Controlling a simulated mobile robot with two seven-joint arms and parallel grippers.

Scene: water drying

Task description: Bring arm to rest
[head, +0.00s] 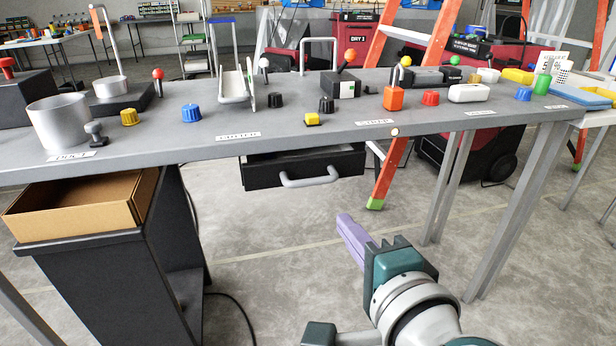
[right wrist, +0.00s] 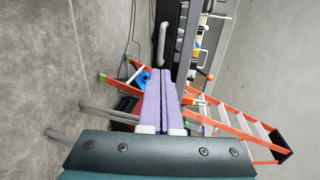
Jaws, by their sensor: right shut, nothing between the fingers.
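My right gripper (head: 345,222) shows in the head view, in front of the table and below its top, over the bare floor. Its purple fingers point away from me and up to the left. In the right wrist view the two fingers (right wrist: 160,75) lie side by side, pressed together, with nothing between them. They touch no object that I can see. My left gripper is not in either view.
The grey table (head: 300,128) carries knobs, a metal pot (head: 60,122) and several controls. Under it are a drawer with a handle (head: 309,179) and a cardboard box (head: 80,205) on a black cabinet. An orange ladder (head: 390,172) stands behind. The floor around my gripper is clear.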

